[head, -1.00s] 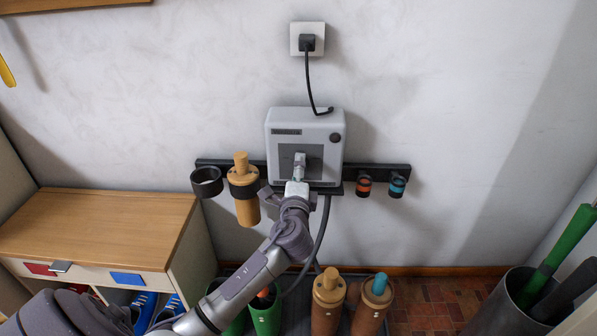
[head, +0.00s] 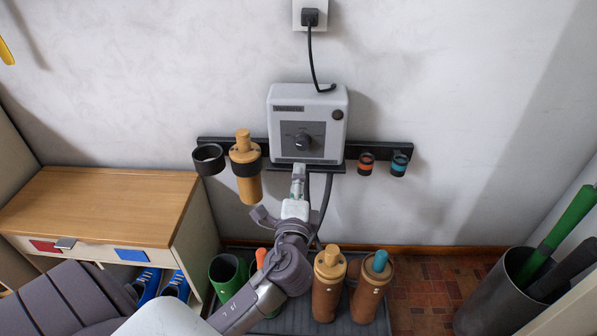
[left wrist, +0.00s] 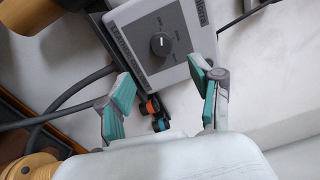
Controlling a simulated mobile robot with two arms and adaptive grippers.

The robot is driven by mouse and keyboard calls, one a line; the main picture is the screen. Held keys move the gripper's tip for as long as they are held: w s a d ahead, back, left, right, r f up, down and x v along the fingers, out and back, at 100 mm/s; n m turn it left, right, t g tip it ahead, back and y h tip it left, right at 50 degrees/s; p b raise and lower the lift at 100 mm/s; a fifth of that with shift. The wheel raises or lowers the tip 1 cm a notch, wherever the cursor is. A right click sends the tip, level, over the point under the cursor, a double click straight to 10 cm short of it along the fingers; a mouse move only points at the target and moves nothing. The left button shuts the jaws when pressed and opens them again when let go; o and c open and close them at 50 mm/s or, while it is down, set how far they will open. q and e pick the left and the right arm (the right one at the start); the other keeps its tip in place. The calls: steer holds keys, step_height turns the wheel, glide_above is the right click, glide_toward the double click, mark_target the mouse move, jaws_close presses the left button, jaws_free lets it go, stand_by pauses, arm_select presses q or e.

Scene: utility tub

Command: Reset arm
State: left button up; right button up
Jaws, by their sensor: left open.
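My left gripper (head: 298,172) is open and empty, just below the lower edge of a grey wall box (head: 281,126) in the head view. The box has a dark round dial (head: 303,142) on its front panel. In the left wrist view my open left gripper (left wrist: 160,88) shows two teal-padded fingers set wide apart. The box (left wrist: 130,27) and its dial (left wrist: 161,44) lie beyond the fingers, with nothing between the pads. My right gripper is not in view.
A black wall rail (head: 386,150) holds a tan cylinder (head: 245,160), an empty ring (head: 208,158) and two small coloured-band items. A wooden cabinet (head: 95,205) stands left. Brown cylinders (head: 328,285), a green boot (head: 228,275) and a bin (head: 490,310) stand below.

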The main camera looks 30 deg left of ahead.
arm_select(q)
steer(key=shift+s+d+f, duration=0.1)
stand_by(0.5)
